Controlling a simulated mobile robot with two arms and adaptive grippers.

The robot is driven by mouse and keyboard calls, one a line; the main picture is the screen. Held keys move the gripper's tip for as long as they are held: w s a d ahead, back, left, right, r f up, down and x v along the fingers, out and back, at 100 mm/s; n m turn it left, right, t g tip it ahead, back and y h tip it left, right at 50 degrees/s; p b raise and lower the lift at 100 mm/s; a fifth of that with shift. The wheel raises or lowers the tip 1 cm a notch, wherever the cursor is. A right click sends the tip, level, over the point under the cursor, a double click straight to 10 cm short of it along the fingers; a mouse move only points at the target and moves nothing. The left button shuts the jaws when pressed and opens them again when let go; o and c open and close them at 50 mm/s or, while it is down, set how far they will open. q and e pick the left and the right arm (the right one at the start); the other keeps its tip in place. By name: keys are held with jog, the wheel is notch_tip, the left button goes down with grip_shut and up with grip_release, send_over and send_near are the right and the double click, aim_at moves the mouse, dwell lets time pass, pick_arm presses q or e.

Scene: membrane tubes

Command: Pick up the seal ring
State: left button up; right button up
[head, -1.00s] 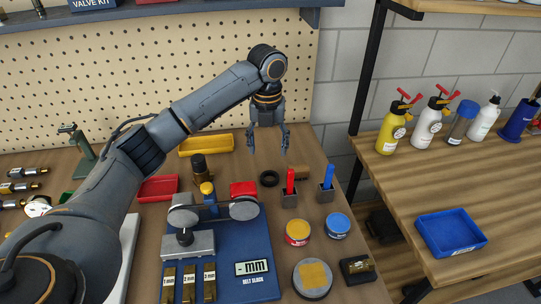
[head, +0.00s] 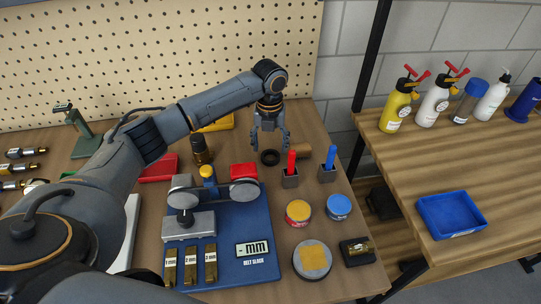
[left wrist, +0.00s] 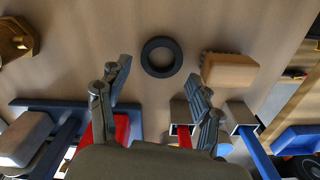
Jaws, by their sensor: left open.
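The seal ring (head: 263,158) is a small black ring lying flat on the workbench, near the pegboard and left of a brown block. In the left wrist view the ring (left wrist: 146,57) lies flat on bare wood at the upper middle, fully visible. My left gripper (head: 271,144) points down, open and empty, just above the ring. In the left wrist view its two fingers (left wrist: 158,78) are spread wide, with the ring beyond the tips and roughly centred between them. I see no contact with the ring. My right gripper is out of view.
The brown block (head: 302,151) lies close right of the ring. A red marker holder (head: 290,180) and a blue one (head: 327,173) stand in front. A red box (head: 244,171) and the blue belt slack fixture (head: 255,215) are nearby. A yellow bin (head: 220,124) stands behind.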

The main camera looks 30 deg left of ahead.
aim_at(270, 157)
pick_arm(q)
jog(key=shift+s+d+f, duration=0.1)
jog(key=shift+f, duration=1.75)
jog(key=c, duration=0.7)
jog(key=shift+r, duration=0.1)
